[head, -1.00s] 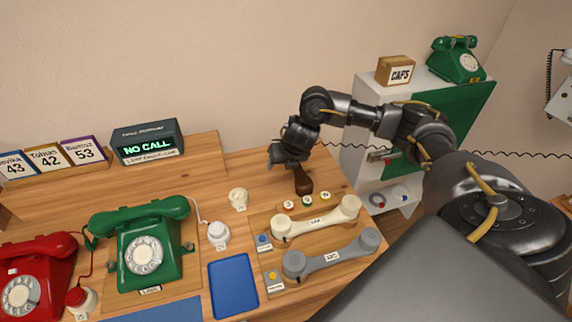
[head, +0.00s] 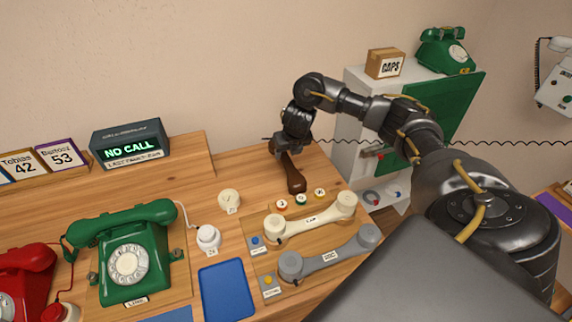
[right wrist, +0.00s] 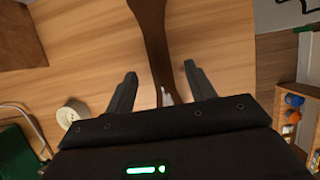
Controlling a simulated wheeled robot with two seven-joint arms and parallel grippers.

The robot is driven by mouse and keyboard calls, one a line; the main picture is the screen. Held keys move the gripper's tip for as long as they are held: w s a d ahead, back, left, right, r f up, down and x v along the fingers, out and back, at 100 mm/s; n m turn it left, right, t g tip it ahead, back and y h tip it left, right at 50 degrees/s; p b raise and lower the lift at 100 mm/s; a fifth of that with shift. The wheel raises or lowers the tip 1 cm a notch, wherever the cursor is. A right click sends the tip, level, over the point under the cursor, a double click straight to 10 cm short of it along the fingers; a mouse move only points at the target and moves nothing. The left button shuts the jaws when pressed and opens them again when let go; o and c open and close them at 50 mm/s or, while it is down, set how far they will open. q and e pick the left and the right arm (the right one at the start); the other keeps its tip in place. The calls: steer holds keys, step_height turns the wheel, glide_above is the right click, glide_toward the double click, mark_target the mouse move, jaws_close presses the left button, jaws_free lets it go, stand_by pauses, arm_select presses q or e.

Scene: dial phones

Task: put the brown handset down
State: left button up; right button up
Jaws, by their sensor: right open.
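The brown handset (head: 296,180) lies on the wooden desk, behind the cream handset. Its near end is clear and its far end is partly hidden under my right gripper. My right gripper (head: 284,146) is open just above the far part of the handset. In the right wrist view the brown handset (right wrist: 152,35) runs between the two spread fingers of the gripper (right wrist: 159,82), with a gap on each side. My left gripper is not in view.
Cream (head: 310,218) and grey (head: 328,255) handsets lie on a board in front, near small numbered caps (head: 301,198). A green phone (head: 128,255) and a blue tray (head: 227,289) stand left. A white cabinet (head: 352,130) is at the right. Bare desk lies left of the brown handset.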

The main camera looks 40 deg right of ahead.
mark_target(286, 159)
steer(key=shift+f, duration=0.4)
steer(key=x, duration=0.4)
steer(key=shift+f, duration=0.25)
steer(key=shift+a, duration=0.1)
jaws_close()
steer(key=shift+r, duration=0.15)
